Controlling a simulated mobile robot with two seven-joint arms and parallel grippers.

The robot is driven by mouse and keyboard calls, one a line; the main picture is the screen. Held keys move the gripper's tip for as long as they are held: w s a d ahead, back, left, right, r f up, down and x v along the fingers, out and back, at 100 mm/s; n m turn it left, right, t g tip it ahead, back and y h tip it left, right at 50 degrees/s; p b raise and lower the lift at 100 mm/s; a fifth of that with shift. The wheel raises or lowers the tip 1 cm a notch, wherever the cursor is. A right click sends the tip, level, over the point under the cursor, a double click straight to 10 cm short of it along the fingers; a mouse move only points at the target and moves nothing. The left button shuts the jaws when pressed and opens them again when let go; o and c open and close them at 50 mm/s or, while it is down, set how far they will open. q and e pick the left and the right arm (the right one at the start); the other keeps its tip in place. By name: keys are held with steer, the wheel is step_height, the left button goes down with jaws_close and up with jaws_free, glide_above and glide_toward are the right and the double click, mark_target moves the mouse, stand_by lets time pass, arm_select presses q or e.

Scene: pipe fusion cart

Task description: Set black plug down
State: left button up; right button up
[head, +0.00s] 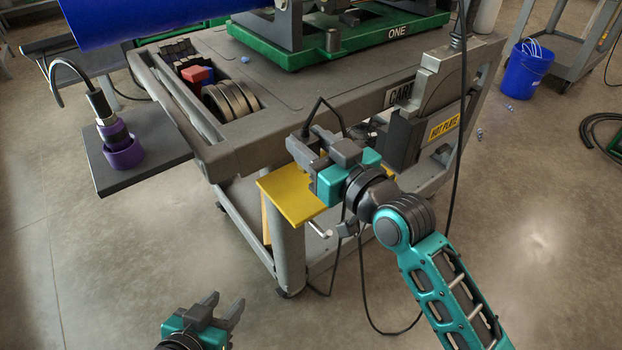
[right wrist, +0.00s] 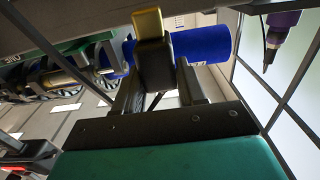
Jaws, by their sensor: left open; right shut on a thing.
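My right gripper (head: 307,146) is shut on the black plug, above and just behind the yellow shelf (head: 289,196) at the cart's corner. The plug is mostly hidden by the fingers in the head view; its black cord arches up and back. In the right wrist view the plug (right wrist: 155,66) is a dark block with a gold-coloured end between the fingers. From these views I cannot tell whether it touches any surface. My left gripper (head: 222,309) is open and empty, low at the bottom of the head view, away from the cart.
The grey cart (head: 310,75) carries a green-based machine (head: 340,45) and a bin with rings (head: 230,100). A hot plate holder (head: 410,135) stands right of my right gripper. A purple-collared tool (head: 115,140) stands on the left side shelf (head: 160,150). Cords hang near my right arm.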

steer(key=shift+f+b, duration=0.9)
steer(key=shift+f, duration=2)
steer(key=shift+f, duration=0.1)
steer(key=o, duration=1.1)
steer(key=shift+c, duration=0.2)
